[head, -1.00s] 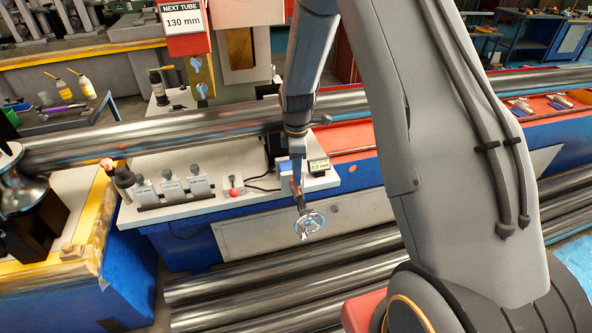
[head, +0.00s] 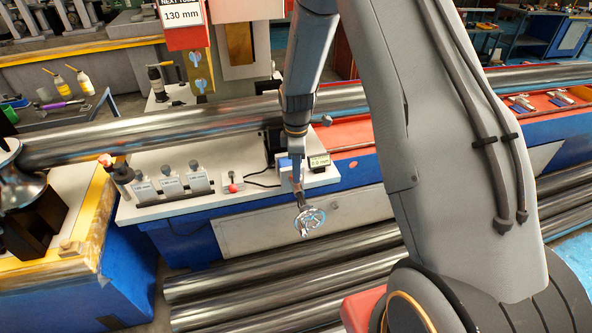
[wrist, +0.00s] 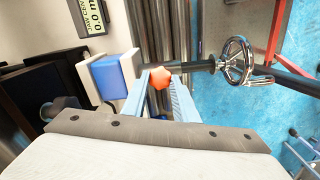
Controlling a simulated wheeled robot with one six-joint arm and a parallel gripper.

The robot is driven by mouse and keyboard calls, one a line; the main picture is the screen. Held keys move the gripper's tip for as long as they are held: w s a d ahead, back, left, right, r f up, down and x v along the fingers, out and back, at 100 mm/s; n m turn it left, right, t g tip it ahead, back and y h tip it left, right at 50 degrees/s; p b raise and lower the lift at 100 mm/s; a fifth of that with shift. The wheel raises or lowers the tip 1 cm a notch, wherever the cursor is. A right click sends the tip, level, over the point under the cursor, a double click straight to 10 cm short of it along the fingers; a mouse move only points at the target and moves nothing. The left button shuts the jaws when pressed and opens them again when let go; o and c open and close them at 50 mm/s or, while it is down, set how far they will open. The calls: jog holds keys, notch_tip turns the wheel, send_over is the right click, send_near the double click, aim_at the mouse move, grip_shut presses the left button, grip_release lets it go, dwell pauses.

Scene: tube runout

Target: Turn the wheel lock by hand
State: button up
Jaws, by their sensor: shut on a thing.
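The wheel lock, a small orange lobed knob (wrist: 161,78), sits between the fingertips of my gripper (wrist: 162,82) in the wrist view. The pale blue fingers are shut on it from both sides. A dark shaft runs right from beside the knob to a chrome handwheel (wrist: 233,63). In the head view my gripper (head: 297,180) points down at the front edge of the machine bench, just above and behind the handwheel (head: 310,221). The fingers largely hide the knob there.
A small digital readout (head: 318,161) stands close beside my gripper. A white-and-blue block (wrist: 107,76) is left of the fingers in the wrist view. A long steel tube (head: 150,132) runs behind. Several tubes (head: 260,280) lie below the bench.

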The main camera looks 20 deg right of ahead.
jog(key=shift+m, duration=1.2)
jog(key=o, duration=0.9)
jog(key=shift+r+p, duration=1.6)
jog(key=shift+r, duration=1.45)
